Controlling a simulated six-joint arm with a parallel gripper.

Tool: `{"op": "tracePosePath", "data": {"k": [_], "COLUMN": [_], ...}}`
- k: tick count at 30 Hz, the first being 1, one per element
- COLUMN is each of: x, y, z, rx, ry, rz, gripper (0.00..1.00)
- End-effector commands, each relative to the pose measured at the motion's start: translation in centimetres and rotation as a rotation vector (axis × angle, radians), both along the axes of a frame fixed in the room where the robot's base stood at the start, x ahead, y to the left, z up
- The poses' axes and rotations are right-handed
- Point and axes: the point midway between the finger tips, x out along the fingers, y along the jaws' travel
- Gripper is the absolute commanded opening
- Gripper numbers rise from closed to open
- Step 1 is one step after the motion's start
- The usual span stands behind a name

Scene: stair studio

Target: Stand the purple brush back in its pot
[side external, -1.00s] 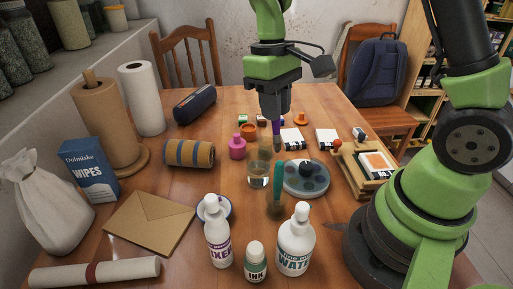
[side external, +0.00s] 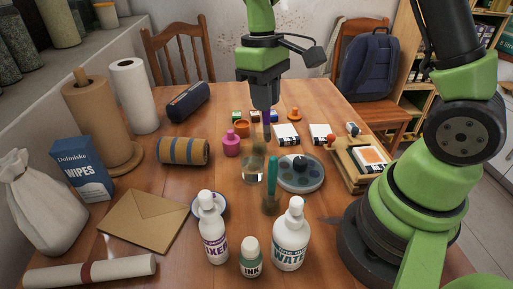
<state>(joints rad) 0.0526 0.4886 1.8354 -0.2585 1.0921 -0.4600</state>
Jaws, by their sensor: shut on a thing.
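My gripper (side external: 265,106) is above the middle of the table, pointing down, shut on the purple brush. The purple brush (side external: 267,119) hangs roughly upright below the jaws, its lower part thin and hard to make out. A clear glass (side external: 252,170) with some liquid stands in front of and below it. A pink pot (side external: 231,145) and an orange pot (side external: 242,128) stand left of the purple brush. I cannot tell which container is the purple brush's pot.
A round grey palette (side external: 318,184) lies right of the glass. White bottles (side external: 291,235) and an ink bottle (side external: 251,259) stand in front. A striped roll (side external: 181,151) lies left, and a wooden box (side external: 365,168) stands right. Small paint blocks (side external: 285,134) lie behind.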

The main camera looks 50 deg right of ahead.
Motion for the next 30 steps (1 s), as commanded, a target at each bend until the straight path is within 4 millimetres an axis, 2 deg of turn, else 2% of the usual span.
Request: {"op": "tracePosePath", "data": {"k": [6,12,21,25,30], "x": [3.9,5.6,5.8,5.8,5.8], "y": [-3.7,-5.9,-6.1,-6.1,-6.1], "z": [0.1,-0.1,-5.2,-6.4,-8.9], "rx": [0.003,-0.006,-0.006,-0.007,-0.008], "ry": [-0.082,-0.119,-0.122,-0.122,-0.122], "rz": [0.256,0.411,0.434,0.435,0.434], "gripper": [0.00,0.00,0.00,0.00,0.00]}}
